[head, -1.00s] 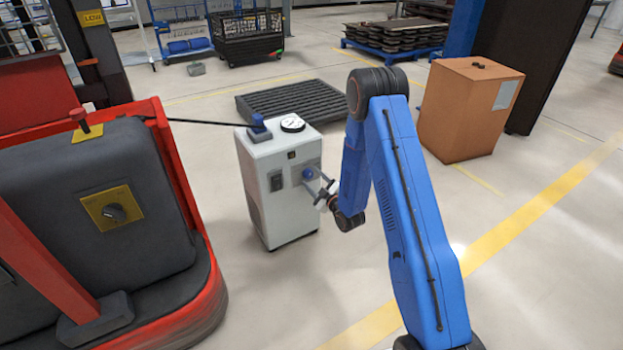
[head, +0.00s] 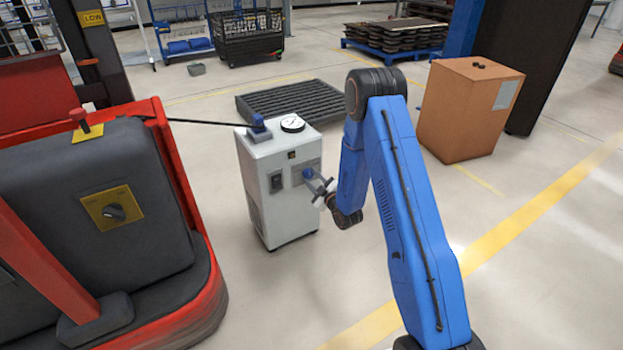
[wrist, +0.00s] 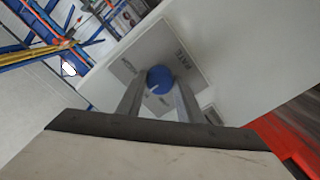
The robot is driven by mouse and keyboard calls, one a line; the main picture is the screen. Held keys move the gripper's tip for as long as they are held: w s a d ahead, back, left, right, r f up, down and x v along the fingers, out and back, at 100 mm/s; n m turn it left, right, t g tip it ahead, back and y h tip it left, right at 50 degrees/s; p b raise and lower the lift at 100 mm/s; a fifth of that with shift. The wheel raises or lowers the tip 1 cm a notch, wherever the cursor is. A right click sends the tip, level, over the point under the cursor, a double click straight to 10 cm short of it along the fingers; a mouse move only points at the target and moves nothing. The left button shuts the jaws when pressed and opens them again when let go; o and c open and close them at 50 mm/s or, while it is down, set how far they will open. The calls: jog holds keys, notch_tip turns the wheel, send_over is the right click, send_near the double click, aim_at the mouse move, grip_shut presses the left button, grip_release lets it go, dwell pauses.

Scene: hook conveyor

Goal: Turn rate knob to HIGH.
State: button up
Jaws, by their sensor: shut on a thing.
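The rate knob (wrist: 160,79) is a round blue knob with a white pointer line, on a grey plate (wrist: 182,46) marked RATE. In the head view the blue knob (head: 308,173) sits on the front of a white cabinet (head: 280,215). My gripper (wrist: 160,88) has one finger on each side of the knob and is shut on it. In the wrist view the pointer slants toward the lower left. In the head view my gripper (head: 315,182) partly covers the plate.
A black switch (head: 276,182) is left of the knob on the cabinet, and a gauge (head: 292,124) is on top. A cardboard box (head: 465,110) stands right. Floor in front is clear.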

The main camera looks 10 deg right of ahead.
jog(key=m, duration=1.1)
dwell(0.3)
jog(key=shift+f+m, duration=0.1)
jog(key=shift+m, duration=0.3)
jog(key=o, duration=1.1)
jog(key=shift+c, duration=0.2)
jog(key=shift+s, duration=0.15)
jog(key=v, duration=1.7)
